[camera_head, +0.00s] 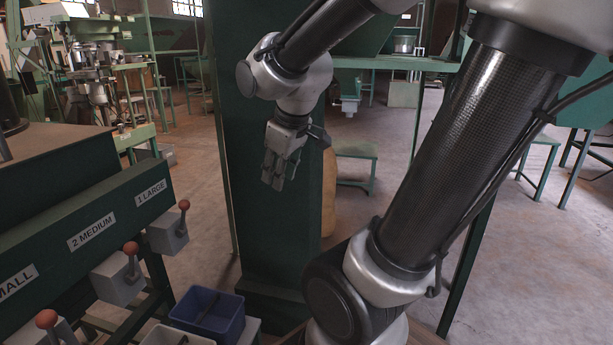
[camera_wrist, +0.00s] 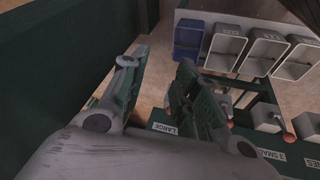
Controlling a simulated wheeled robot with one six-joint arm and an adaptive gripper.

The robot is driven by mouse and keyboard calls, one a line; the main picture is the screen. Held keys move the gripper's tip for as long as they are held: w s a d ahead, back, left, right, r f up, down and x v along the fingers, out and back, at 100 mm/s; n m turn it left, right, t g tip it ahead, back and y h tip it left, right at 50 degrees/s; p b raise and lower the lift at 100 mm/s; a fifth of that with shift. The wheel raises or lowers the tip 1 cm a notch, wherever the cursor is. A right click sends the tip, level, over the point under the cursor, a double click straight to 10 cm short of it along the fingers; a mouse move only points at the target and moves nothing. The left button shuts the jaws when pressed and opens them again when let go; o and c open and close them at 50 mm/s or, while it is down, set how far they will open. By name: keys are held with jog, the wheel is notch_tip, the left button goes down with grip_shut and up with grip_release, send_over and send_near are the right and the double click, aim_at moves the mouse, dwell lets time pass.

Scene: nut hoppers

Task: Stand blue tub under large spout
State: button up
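The blue tub (camera_head: 208,313) stands at the bottom of the head view, below and right of the hopper bench. The wrist view shows it at the left end of a row of tubs (camera_wrist: 188,38). The large spout (camera_head: 168,236) is a grey box with a red-knobbed lever, beside the "1 LARGE" label. In the wrist view my fingers partly hide that area. My gripper (camera_head: 273,178) hangs in front of the green column, above and right of the tub and apart from it. The wrist view shows its fingers apart with nothing between them (camera_wrist: 158,68).
Several grey tubs (camera_wrist: 225,46) stand right of the blue one. The medium spout (camera_head: 118,280) projects from the green bench (camera_head: 60,250). A wide green column (camera_head: 265,215) rises close behind my gripper. Open floor (camera_head: 205,225) lies between bench and column.

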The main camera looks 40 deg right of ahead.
jog(key=s+r+m, duration=0.2)
jog(key=s+m, duration=0.2)
jog(key=s, duration=0.6)
jog(key=shift+a+r+g+y, duration=0.3)
jog(key=shift+a+r, duration=0.05)
dwell(0.3)
